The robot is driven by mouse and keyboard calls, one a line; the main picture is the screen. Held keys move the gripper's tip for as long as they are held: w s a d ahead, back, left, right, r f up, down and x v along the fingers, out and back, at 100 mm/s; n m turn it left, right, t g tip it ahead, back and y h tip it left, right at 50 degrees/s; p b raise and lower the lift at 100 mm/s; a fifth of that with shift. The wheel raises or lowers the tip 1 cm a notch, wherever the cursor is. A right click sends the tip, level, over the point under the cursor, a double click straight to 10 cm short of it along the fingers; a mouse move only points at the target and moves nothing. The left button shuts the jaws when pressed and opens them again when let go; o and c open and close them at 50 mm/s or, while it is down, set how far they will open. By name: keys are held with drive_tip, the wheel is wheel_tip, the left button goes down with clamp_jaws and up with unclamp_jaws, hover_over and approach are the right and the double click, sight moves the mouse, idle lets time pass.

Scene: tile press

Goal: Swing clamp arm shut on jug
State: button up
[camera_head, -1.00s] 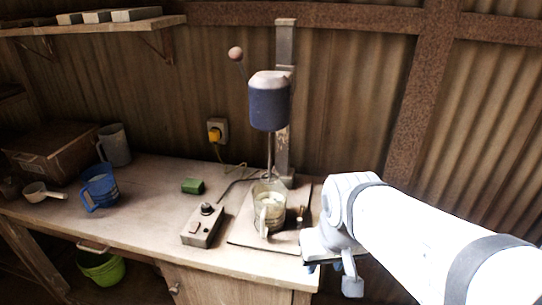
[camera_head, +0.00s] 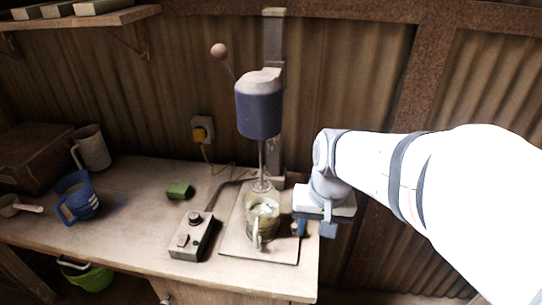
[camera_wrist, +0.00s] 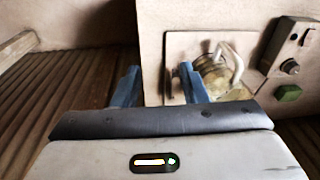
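The clear jug (camera_head: 262,226) stands on a flat base plate (camera_head: 284,251) under the blue mixer head (camera_head: 259,110). The mixer's thin shaft (camera_head: 262,158) reaches down to the jug, which holds something pale. My gripper (camera_head: 313,229) is beside the jug on its right, pointing down, with blue fingers. In the wrist view my gripper (camera_wrist: 159,70) has its fingers spread apart with nothing between them. The jug (camera_wrist: 214,76) shows there just right of the right finger, partly hidden by it. I cannot clearly make out the clamp arm; my gripper covers part of the plate's right side.
A grey control box (camera_head: 192,236) with a knob sits left of the plate. A green block (camera_head: 180,190) lies behind it. A blue jug (camera_head: 77,197) and a grey jug (camera_head: 91,148) stand at left. The bench front between them is clear.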

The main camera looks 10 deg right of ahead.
drive_tip(key=w+m+g+y+p, duration=0.2)
drive_tip(key=w+m+p, duration=0.25)
drive_tip(key=w, duration=0.25)
drive_tip(key=m+g+y+p, duration=0.1)
drive_tip(key=m+p, duration=0.2)
drive_tip(key=m, duration=0.3)
approach(295, 224)
drive_tip(key=shift+n, duration=0.25)
drive_tip(key=x, duration=0.8)
drive_tip(key=shift+c, duration=0.5)
clamp_jaws()
